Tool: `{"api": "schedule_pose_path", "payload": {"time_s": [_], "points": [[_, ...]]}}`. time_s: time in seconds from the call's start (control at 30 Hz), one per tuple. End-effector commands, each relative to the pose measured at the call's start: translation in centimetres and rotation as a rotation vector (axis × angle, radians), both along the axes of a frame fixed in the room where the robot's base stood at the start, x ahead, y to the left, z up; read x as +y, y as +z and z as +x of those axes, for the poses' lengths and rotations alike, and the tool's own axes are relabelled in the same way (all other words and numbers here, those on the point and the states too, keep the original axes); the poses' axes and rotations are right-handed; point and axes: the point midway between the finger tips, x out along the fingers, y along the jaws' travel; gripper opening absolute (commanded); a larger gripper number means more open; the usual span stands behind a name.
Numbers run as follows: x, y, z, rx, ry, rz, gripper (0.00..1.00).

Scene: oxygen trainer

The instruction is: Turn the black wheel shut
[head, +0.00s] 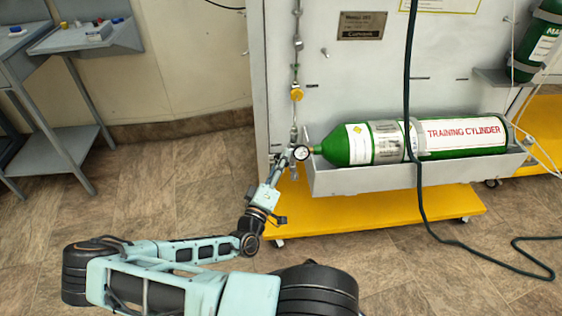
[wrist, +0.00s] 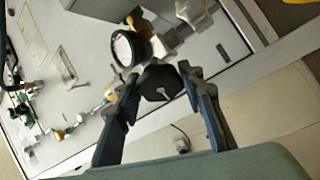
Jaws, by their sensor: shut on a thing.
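The black wheel (wrist: 160,84) shows in the wrist view between the two fingers of my gripper (wrist: 158,92), with a pale slot or mark on its face. My gripper is shut on its rim from both sides. A round white-faced gauge (wrist: 125,49) sits just beyond the wheel. In the head view my gripper (head: 282,163) reaches up to the valve end of the green cylinder, just below the gauge (head: 301,153). The wheel is too small and covered to make out in the head view. The green cylinder (head: 362,143) lies on its side, labelled TRAINING CYLINDER.
The cylinder rests in a grey trough (head: 360,181) on a grey panel above a yellow base (head: 400,212). A dark hose (head: 420,190) hangs in front of the cylinder and trails on the floor. Grey side tables (head: 90,38) stand at left. Floor between is clear.

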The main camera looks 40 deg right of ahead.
Motion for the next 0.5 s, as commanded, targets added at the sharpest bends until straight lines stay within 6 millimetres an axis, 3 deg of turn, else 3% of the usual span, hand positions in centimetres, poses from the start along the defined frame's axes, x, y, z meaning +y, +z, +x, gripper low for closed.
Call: {"api": "schedule_pose_path", "payload": {"time_s": [0.1,0.13,0.3,0.5], "points": [[-0.08,0.06,-0.05,0.0,-0.002,-0.002,0.11],[-0.07,0.06,-0.04,0.0,-0.002,-0.002,0.36],[-0.05,0.05,-0.03,0.0,-0.001,-0.001,0.54],[-0.02,0.02,-0.01,0.001,0.0,-0.001,0.54]]}}
